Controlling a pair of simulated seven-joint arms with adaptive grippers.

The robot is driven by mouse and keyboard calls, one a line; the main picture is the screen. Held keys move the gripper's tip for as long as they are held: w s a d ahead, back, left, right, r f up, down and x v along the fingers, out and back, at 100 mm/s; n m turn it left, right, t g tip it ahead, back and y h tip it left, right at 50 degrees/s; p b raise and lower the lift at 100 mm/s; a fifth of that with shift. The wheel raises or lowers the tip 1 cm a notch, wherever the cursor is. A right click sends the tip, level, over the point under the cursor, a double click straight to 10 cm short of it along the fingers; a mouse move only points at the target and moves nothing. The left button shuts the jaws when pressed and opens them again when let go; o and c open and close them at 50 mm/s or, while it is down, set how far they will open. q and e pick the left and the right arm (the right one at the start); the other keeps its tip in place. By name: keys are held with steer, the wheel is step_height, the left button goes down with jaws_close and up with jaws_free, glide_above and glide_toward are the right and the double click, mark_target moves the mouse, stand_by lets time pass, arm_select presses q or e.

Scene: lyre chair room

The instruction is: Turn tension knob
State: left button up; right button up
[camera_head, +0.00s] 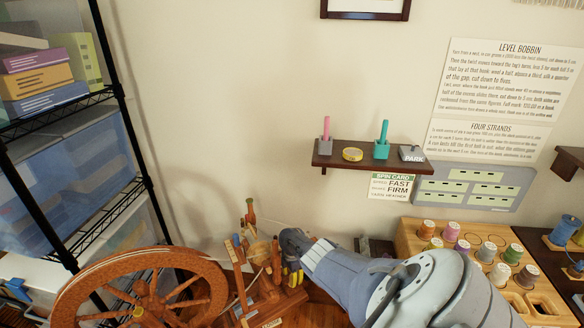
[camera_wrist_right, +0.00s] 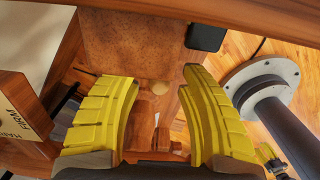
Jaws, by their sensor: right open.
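The wooden spinning wheel (camera_head: 140,290) stands at the lower left of the head view, with its upright flyer frame (camera_head: 240,262) beside it. My right gripper (camera_head: 292,274) reaches in from the right, just right of that frame. In the right wrist view its yellow fingers (camera_wrist_right: 155,80) are open and apart. I cannot surely pick out the knob in the head view. My left gripper is not in view.
A wire shelf (camera_head: 130,150) with bins stands at the left. A small wall shelf (camera_head: 335,160) is above my arm. A wooden rack (camera_head: 408,235) of thread spools is at the right. A wooden sign (camera_wrist_right: 22,112) with lettering is left of the fingers in the wrist view.

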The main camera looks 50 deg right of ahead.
jaws_close()
stand_by(0.3)
stand_by(0.4)
steer(key=shift+m, duration=2.8)
jaws_free()
steer(key=shift+r, duration=0.15)
